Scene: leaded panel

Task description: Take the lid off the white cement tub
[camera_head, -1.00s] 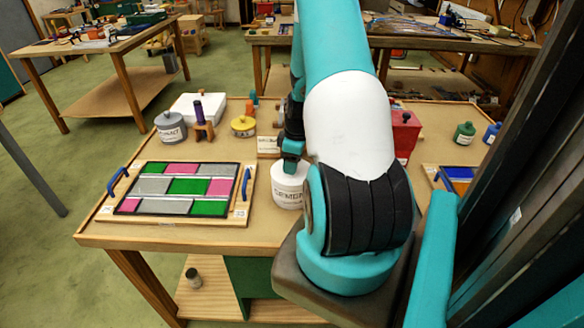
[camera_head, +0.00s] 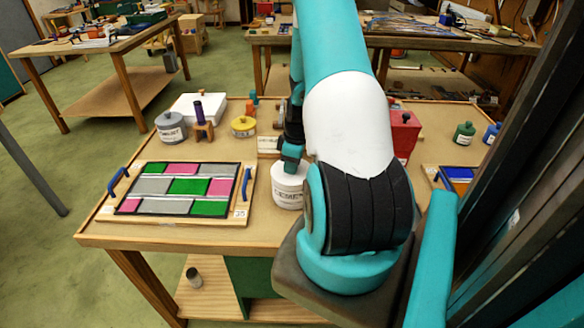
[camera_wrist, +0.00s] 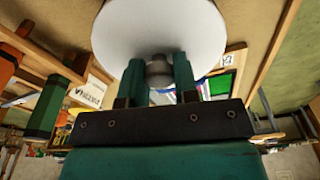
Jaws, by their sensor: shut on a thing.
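The white cement tub (camera_head: 288,196) stands upright on the table, just right of the leaded panel, with its label facing my body camera. Its white lid (camera_wrist: 160,25) fills the top of the wrist view as a round disc with a small grey knob (camera_wrist: 158,70). My gripper (camera_wrist: 160,78) has one finger on each side of this knob and is shut on it. In the head view my gripper (camera_head: 290,166) is at the top of the tub. The lid appears to sit on the tub; any small gap is too small to tell.
The leaded panel (camera_head: 187,185) lies on a board with blue handles to the left. A grey tub (camera_head: 171,127), a yellow pot (camera_head: 243,126) and a white box (camera_head: 197,107) stand behind it. A red container (camera_head: 402,132) stands at right, partly behind my arm.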

